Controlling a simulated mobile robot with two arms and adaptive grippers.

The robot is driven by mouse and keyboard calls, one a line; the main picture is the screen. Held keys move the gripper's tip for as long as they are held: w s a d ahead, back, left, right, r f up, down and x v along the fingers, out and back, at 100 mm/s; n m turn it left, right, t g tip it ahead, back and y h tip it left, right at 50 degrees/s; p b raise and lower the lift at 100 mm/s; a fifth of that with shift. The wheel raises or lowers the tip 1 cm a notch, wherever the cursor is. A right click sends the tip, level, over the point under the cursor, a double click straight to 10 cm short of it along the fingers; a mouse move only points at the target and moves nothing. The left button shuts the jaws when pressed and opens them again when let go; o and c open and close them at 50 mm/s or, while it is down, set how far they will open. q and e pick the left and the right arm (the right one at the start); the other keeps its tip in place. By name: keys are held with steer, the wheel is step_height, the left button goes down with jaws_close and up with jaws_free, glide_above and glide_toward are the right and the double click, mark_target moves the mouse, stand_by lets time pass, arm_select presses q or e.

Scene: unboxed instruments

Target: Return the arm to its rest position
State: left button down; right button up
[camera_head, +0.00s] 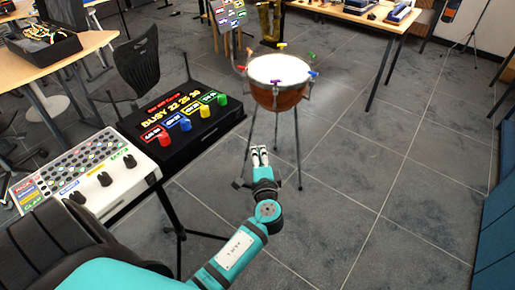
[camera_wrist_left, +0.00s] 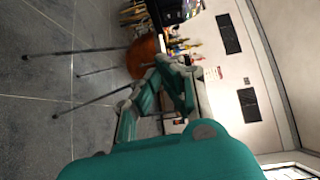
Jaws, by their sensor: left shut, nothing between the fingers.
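My left arm (camera_head: 230,252), teal with black joints, comes in from the lower left in the head view and stretches forward over the floor. My left gripper (camera_head: 259,154) is at its end, shut and empty, held in the air to the right of the black control panel and in front of the drum's stand. It touches nothing that I can see. In the left wrist view, teal and grey gripper parts show in front of the drum (camera_wrist_left: 141,58); that picture is turned on its side. My right gripper is not in view.
A copper kettle drum (camera_head: 278,96) with coloured knobs stands on thin legs ahead. A black panel (camera_head: 180,124) with coloured knobs and a white mixer (camera_head: 85,178) are on a stand at left. A black chair (camera_head: 140,70) is behind them. The floor (camera_head: 370,190) at right is clear.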

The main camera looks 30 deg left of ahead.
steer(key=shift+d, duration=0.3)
arm_select(q)
steer(key=s+d+f+g+h, duration=0.2)
steer(key=s+f, duration=0.2)
steer(key=f, duration=0.6)
steer(key=s+d+f+g+h+p, duration=0.1)
steer(key=s+d+f+g+h, duration=0.2)
steer(key=f, duration=0.8)
steer(key=s+d+f+g+h, duration=0.1)
steer(key=s+d+f+h, duration=0.1)
steer(key=s+f, duration=0.6)
steer(key=s+f+n+g+h, duration=0.1)
steer(key=s+f+n+g, duration=0.1)
steer(key=s+f, duration=0.4)
steer(key=s+d+f+n+g+h+p, duration=0.1)
steer(key=s+f, duration=0.5)
steer(key=s, duration=0.8)
steer(key=s+f+n+g+h, duration=0.2)
steer(key=s+f, duration=0.4)
steer(key=s, duration=0.4)
steer(key=shift+s+d+n+g, duration=0.3)
steer(key=shift+n+g, duration=0.4)
steer(key=shift+n, duration=0.3)
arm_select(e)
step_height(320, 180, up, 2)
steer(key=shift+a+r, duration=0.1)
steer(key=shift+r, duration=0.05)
arm_select(q)
steer(key=shift+f, duration=0.1)
